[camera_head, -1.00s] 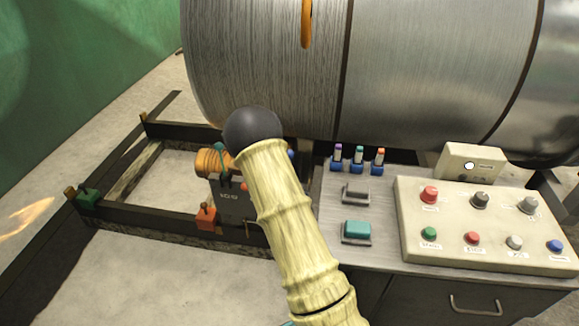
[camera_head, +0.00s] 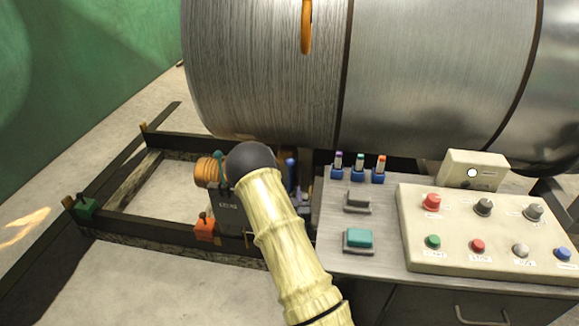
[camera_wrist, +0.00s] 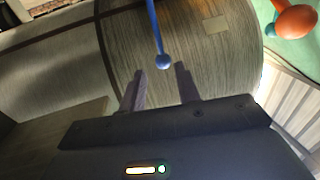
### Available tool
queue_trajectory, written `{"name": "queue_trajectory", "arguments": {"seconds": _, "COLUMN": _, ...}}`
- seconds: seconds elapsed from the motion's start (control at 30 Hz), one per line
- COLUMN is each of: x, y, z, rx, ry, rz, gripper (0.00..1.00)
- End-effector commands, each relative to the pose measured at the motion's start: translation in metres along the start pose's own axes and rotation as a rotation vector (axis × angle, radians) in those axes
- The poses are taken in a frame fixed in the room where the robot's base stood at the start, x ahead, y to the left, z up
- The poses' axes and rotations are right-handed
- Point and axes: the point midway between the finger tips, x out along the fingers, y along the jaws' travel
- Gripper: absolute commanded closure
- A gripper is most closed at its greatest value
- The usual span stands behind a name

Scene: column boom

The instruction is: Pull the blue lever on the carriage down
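The blue lever (camera_wrist: 156,30) shows in the wrist view as a thin rod with a ball at its end, coming down from the top edge. The ball is just beyond the fingertips of my gripper (camera_wrist: 161,76), roughly between them in the picture. The two fingers are apart with nothing between them, and I see no contact. In the head view a blue upright part, apparently the lever (camera_head: 290,168), stands just right of my arm's dark joint. The grey carriage (camera_head: 229,210) is partly covered by my arm, and my gripper is hidden there.
A large metal drum (camera_head: 270,70) fills the back. A control desk (camera_head: 375,255) with buttons and switches stands at the right. An orange lever block (camera_head: 205,229) and a green block (camera_head: 86,208) sit on the dark floor rails. An orange knob (camera_wrist: 296,20) is at the wrist view's upper right.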

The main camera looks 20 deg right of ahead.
Motion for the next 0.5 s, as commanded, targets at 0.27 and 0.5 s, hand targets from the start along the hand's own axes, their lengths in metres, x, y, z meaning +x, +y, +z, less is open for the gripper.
{"name": "queue_trajectory", "arguments": {"seconds": 0.27, "x": 0.047, "y": 0.0, "z": 0.0, "rx": 0.0, "ry": 0.002, "rz": -0.001, "gripper": 0.67}}
{"name": "queue_trajectory", "arguments": {"seconds": 0.5, "x": 0.084, "y": 0.0, "z": 0.0, "rx": 0.0, "ry": 0.002, "rz": 0.0, "gripper": 0.67}}
